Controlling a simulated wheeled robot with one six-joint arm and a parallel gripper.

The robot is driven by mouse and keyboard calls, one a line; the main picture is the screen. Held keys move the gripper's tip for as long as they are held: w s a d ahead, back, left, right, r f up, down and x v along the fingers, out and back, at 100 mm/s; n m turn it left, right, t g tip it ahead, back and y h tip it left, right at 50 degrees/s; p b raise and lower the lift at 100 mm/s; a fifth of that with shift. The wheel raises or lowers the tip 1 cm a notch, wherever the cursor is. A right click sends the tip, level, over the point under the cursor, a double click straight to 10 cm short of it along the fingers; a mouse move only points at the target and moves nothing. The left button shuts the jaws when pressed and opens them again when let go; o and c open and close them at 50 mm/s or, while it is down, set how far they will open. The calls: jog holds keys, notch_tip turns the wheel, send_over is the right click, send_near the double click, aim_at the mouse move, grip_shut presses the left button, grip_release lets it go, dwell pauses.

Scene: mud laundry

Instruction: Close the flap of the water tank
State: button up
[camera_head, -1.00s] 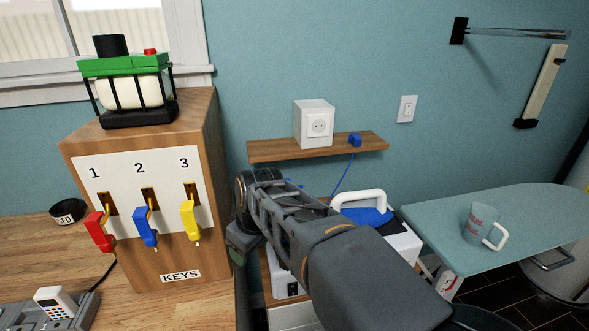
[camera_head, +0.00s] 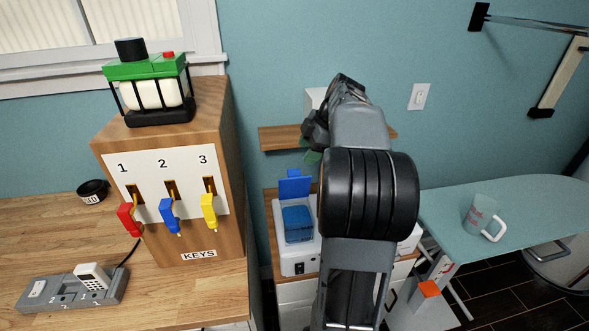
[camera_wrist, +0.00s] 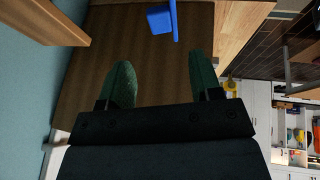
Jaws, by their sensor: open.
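The water tank (camera_head: 298,222) is a blue compartment in a white appliance (camera_head: 299,262) on a wooden stand, left of my arm. Its blue flap (camera_head: 295,185) stands open, roughly upright at the tank's back. The flap also shows at the top edge of the wrist view (camera_wrist: 163,20), beyond my fingertips and apart from them. My gripper (camera_head: 313,156) is near the wall shelf, above and behind the flap, partly hidden by my wrist. In the wrist view, its green fingers (camera_wrist: 158,82) are spread apart with nothing between them.
The wooden key cabinet (camera_head: 165,165) stands close on the left. A mug (camera_head: 482,217) stands on the ironing board (camera_head: 530,212) at right. My arm hides the appliance's right part.

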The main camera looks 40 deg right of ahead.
aim_at(294, 173)
jog(key=p+x, duration=0.1)
jog(key=x, duration=0.8)
grip_shut()
dwell(0.4)
jog(key=shift+s+b, duration=0.15)
jog(key=shift+b, duration=0.2)
